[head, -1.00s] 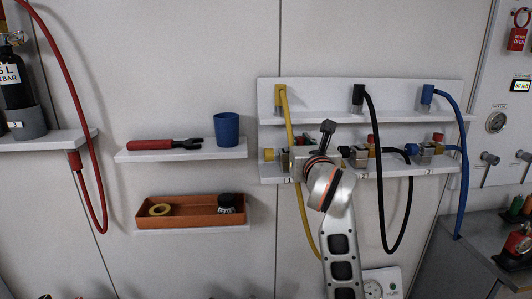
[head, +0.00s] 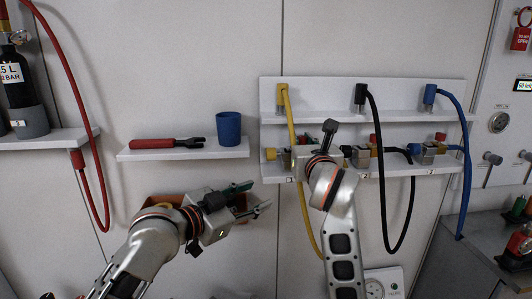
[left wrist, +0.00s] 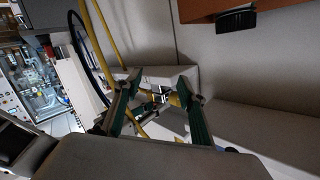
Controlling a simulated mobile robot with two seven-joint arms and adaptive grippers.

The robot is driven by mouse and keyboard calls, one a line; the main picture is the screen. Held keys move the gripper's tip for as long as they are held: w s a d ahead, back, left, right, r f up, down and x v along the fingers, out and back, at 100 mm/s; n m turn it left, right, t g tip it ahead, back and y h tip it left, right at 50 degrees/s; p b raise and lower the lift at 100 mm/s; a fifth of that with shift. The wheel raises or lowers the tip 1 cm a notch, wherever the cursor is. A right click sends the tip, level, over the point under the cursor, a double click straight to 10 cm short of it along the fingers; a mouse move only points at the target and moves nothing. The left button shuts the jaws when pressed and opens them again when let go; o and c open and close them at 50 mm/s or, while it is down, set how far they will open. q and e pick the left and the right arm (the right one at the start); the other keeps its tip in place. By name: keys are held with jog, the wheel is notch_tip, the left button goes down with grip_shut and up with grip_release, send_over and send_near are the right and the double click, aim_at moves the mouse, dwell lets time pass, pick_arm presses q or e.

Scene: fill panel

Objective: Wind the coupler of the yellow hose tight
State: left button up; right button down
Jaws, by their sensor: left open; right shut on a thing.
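The yellow hose (head: 292,112) hangs from the upper shelf and passes down behind my right arm. A yellow round piece (head: 270,153), which looks like its coupler, shows at the left end of the lower shelf; how tight it sits cannot be told. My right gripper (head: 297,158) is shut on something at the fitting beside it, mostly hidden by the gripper. My left gripper (head: 260,196) is open and empty, below and left of the yellow piece. In the left wrist view a small yellow part (left wrist: 178,99) shows beyond the open fingers (left wrist: 157,82).
The lower shelf (head: 375,172) also carries fittings by the black hose (head: 380,180) and blue hose (head: 463,150). A small shelf (head: 180,153) holds a red-handled wrench (head: 165,144) and a blue cup (head: 229,128). An orange tray (head: 158,200) is behind my left arm.

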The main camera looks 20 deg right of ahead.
aim_at(267, 153)
pick_arm(q)
notch_tip(267, 153, up, 16)
jog(key=m+g+y, duration=0.2)
jog(key=m+y, duration=0.4)
jog(key=m, duration=0.1)
jog(key=x, duration=0.7)
jog(key=w+a+x, duration=0.1)
jog(key=x, duration=0.3)
jog(key=shift+w+d+f, duration=0.1)
jog(key=shift+f, duration=0.2)
jog(key=c, duration=1.1)
